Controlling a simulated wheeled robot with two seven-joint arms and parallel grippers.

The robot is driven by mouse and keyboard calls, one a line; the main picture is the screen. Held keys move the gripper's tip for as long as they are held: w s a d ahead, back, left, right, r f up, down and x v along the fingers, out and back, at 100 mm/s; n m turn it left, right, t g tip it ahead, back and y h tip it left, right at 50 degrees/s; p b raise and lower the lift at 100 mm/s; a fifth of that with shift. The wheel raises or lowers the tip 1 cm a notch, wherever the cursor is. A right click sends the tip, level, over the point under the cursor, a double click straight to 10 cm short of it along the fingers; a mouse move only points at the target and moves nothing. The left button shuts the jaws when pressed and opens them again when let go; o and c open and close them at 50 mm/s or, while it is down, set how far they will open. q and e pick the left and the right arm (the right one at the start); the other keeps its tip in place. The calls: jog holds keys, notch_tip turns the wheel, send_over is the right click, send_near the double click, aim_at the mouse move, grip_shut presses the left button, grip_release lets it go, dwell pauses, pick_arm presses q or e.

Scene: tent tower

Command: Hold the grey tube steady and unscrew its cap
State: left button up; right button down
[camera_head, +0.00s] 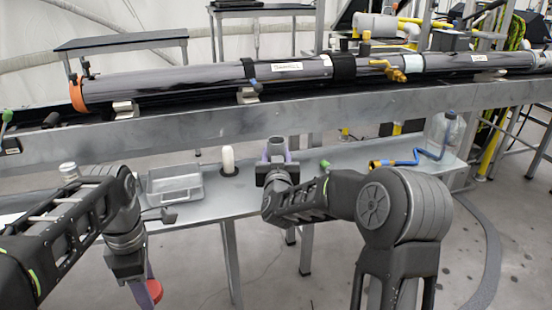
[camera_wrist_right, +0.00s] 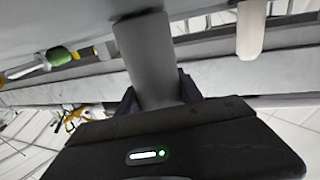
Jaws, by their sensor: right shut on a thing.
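A small grey tube (camera_head: 275,146) stands upright on the lower bench, between the fingers of my right gripper (camera_head: 277,172). In the right wrist view the grey tube (camera_wrist_right: 148,50) runs between the two dark fingers (camera_wrist_right: 155,95), which are shut on it. Its upper end is hidden there by the gripper body. No cap shows clearly on the tube in the head view. My left gripper (camera_head: 150,290) is low at the left, in front of the bench and away from the tube. A red round piece (camera_head: 154,291) shows at its purple finger; whether it is gripped is unclear.
A white bottle (camera_head: 228,160) stands left of the tube. A green piece (camera_head: 325,163), a blue hose (camera_head: 405,161) and a clear jug (camera_head: 440,132) are to the right. A metal rail (camera_head: 200,129) with a long dark cylinder crosses behind.

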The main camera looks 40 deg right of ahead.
jog(key=c, duration=0.8)
grip_release()
jog(key=shift+f, duration=0.15)
jog(key=shift+o, duration=0.2)
jog(key=shift+r, duration=0.2)
jog(key=p+v, duration=0.1)
jog(key=v, duration=1.1)
